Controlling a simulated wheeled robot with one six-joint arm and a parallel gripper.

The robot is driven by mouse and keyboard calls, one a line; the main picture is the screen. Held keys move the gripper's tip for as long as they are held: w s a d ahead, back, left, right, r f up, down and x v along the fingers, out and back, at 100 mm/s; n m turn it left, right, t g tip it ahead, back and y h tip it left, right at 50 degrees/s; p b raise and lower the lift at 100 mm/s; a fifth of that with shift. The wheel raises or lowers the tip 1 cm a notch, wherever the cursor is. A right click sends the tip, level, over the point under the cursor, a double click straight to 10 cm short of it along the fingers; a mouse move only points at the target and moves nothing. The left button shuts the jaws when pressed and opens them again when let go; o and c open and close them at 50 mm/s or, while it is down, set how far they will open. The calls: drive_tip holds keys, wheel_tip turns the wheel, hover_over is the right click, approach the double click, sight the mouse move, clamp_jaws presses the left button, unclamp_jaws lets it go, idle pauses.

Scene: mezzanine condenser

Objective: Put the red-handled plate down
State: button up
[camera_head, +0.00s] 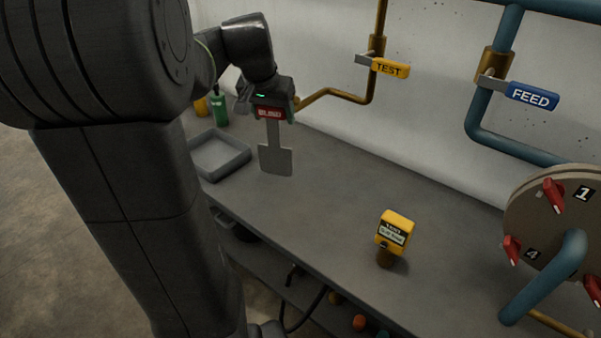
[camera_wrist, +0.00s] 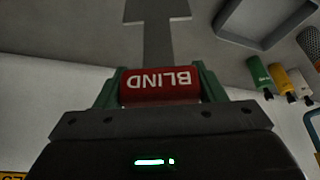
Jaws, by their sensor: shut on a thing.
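The red-handled plate is a flat grey plate (camera_head: 275,160) with a red handle marked BLIND (camera_head: 270,114). My gripper (camera_head: 272,112) is shut on the red handle, and the plate hangs down from it in front of the bench top. In the wrist view the red handle (camera_wrist: 160,87) sits between the green fingers, and the grey shank and plate (camera_wrist: 150,30) extend away towards the top edge. Whether the plate's lower edge touches the bench top (camera_head: 300,215) cannot be told.
A grey tray (camera_head: 219,170) lies left of the plate. Green (camera_head: 219,108) and yellow (camera_head: 201,106) bottles stand behind it. A yellow device (camera_head: 395,232) stands on the bench's right part. TEST (camera_head: 390,68) and FEED (camera_head: 532,96) valves are on wall pipes. A numbered disc (camera_head: 530,215) is far right. The middle bench is clear.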

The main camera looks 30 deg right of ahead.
sight(274, 143)
wheel_tip(274, 143, down, 5)
drive_tip(key=shift+s+a+r, duration=0.15)
drive_tip(key=shift+f, duration=2.25)
drive_tip(key=shift+b, duration=0.3)
drive_tip(key=shift+f, duration=0.15)
drive_tip(key=o, duration=1.2)
drive_tip(key=shift+r, duration=0.45)
drive_tip(key=v, duration=1.1)
drive_tip(key=shift+s+a+r+p, duration=0.1)
drive_tip(key=shift+a+r+p, duration=0.1)
drive_tip(key=shift+p, duration=0.15)
